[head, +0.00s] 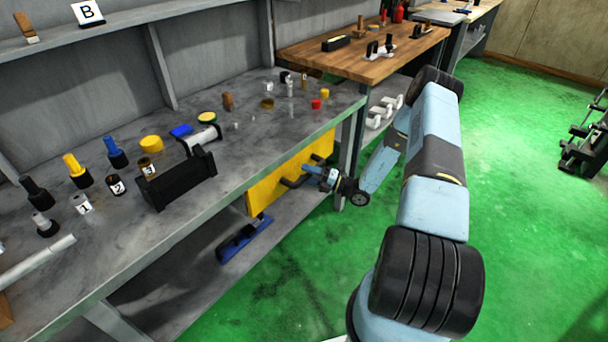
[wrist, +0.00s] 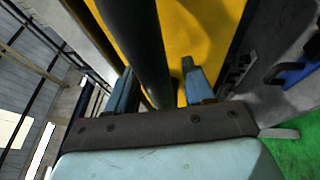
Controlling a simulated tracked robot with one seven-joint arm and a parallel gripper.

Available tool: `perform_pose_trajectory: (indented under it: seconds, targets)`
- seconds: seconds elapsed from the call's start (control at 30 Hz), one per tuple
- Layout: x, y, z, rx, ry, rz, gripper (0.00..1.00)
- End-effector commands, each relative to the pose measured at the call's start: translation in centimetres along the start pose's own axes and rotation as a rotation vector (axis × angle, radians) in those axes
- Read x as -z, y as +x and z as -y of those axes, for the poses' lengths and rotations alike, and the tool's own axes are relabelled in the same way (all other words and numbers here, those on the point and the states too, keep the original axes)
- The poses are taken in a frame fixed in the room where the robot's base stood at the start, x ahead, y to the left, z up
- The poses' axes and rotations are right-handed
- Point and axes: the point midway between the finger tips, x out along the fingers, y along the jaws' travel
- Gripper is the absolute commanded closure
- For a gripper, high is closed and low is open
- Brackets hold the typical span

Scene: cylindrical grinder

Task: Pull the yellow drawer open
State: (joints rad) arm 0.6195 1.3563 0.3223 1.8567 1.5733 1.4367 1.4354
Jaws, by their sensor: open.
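The yellow drawer (head: 266,188) is under the grey bench top, its front facing the aisle. A black bar handle (head: 291,183) is fixed across its front. My gripper (head: 308,172) is at the handle, near its right part. In the wrist view the yellow drawer front (wrist: 205,25) fills the upper middle. The dark handle (wrist: 138,40) runs down between the two blue fingers of my open gripper (wrist: 160,88). There is a visible gap between the handle and the right finger. Part of the handle is hidden behind my gripper in the head view.
The grey bench top (head: 240,150) overhangs the drawer and carries a black block (head: 178,180) and several small parts. A blue tool (head: 243,238) lies on the lower shelf. A wooden table (head: 370,58) stands beyond. The green floor (head: 530,200) to the right is largely clear.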

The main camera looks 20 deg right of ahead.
Motion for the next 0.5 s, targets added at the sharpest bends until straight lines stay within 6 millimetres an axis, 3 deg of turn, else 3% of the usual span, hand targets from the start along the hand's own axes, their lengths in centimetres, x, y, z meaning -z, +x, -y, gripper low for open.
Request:
perform_pose_trajectory:
  seconds: [0.43, 0.5]
  targets:
    - [0.00, 1.03, -0.03, -0.001, 0.000, 0.000, 0.47]
    - [0.01, 1.03, -0.03, -0.001, 0.000, 0.000, 0.53]
